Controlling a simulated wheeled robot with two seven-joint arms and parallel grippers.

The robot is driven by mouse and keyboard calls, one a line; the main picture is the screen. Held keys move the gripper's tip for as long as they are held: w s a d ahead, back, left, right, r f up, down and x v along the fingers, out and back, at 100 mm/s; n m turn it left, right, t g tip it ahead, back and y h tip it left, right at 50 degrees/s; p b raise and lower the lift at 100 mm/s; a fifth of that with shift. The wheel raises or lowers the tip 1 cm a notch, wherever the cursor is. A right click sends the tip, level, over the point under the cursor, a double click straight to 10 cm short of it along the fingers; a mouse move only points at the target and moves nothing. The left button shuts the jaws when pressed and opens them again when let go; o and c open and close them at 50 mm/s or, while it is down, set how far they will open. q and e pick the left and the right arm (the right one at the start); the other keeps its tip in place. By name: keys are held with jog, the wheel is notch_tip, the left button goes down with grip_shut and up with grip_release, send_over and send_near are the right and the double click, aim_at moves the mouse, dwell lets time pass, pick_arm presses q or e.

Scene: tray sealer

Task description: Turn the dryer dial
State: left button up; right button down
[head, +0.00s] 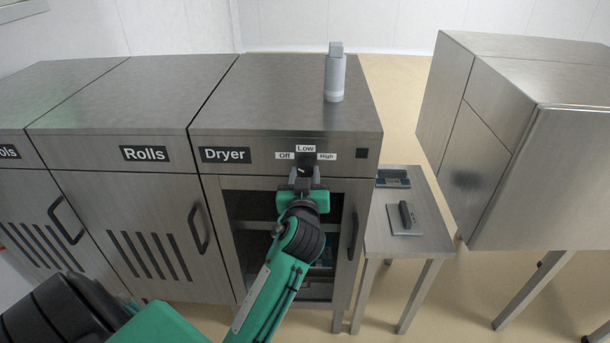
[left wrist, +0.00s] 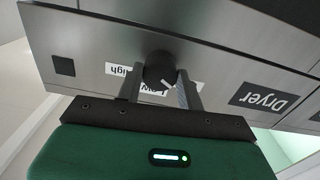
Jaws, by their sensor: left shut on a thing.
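The dryer (head: 285,95) is a steel cabinet with a "Dryer" label on its front. Its black dial (head: 306,161) sits among the labels "Off", "Low" and "High". In the wrist view the "Low" label is partly hidden behind the gripper. The dial's exact setting is hard to tell. My right gripper is not in view.
A grey bottle (head: 335,78) stands on the dryer top. Rolls cabinet (head: 125,95) adjoins on the left. A small table (head: 425,235) with dark-handled items stands to the right, then a large steel unit (head: 535,170). Below the dial is the dryer's windowed door with a handle (head: 353,236).

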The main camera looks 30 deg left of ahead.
pick_arm(q)
jog(key=shift+c, duration=0.2)
jog(key=shift+m+p, duration=0.4)
jog(key=shift+m, duration=0.3)
jog(key=m+p, duration=0.1)
jog(key=m, duration=0.2)
jog(key=shift+r+p, duration=0.15)
jog(key=shift+p, duration=0.25)
jog(key=m+p, duration=0.2)
jog(key=m, duration=0.2)
jog(key=shift+m, duration=0.3)
jog(key=shift+m+p, duration=0.75)
jog(key=shift+m, duration=0.45)
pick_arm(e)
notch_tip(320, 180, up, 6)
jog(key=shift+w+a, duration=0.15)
pick_arm(q)
jog(key=shift+m, duration=0.3)
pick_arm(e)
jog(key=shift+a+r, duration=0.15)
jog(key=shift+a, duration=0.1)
pick_arm(q)
jog(key=o, duration=1)
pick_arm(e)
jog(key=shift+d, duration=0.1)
